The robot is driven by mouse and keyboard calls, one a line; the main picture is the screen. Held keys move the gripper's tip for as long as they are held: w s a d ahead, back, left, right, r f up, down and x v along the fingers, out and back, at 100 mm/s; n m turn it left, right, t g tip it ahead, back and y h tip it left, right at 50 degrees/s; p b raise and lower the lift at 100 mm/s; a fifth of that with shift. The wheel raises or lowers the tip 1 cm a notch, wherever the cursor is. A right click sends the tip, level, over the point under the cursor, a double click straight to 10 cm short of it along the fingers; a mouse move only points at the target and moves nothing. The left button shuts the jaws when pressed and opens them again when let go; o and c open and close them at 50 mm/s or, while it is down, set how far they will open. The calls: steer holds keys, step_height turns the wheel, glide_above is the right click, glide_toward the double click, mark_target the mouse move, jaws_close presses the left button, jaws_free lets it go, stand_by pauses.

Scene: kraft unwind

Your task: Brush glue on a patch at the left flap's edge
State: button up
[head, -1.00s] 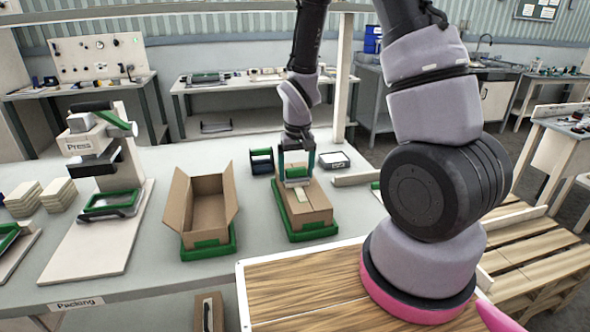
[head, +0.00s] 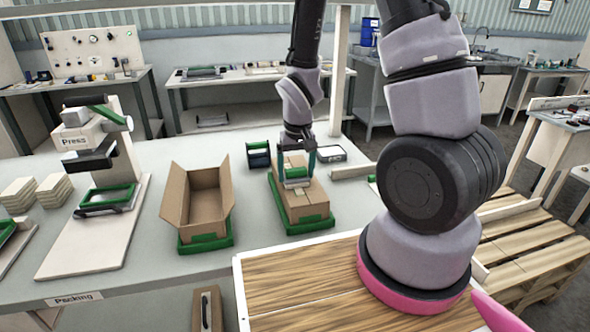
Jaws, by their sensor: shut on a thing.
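A closed brown carton (head: 309,202) sits on a green tray (head: 306,226) on the bench, its top flaps folded down. My gripper (head: 297,168) is above the carton's top, shut on a small tool with a green upper part and a pale lower part (head: 295,184). The tool's lower end is at or just above the carton's top; contact cannot be told. A short pale patch (head: 300,194) shows on the top just in front of the tool. My gripper and the tool hide much of the top, including part of the left flap. No glue can be made out.
An open carton (head: 205,195) with raised flaps stands left on another green tray (head: 205,243). A dark holder (head: 258,155) and a small pale-topped tray (head: 330,153) stand behind the closed carton. The press (head: 100,150) and pad stacks are farther left.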

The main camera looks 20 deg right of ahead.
steer(key=shift+s, duration=1.9)
steer(key=shift+w+f, duration=0.1)
steer(key=shift+w, duration=7.25)
step_height(320, 180, up, 6)
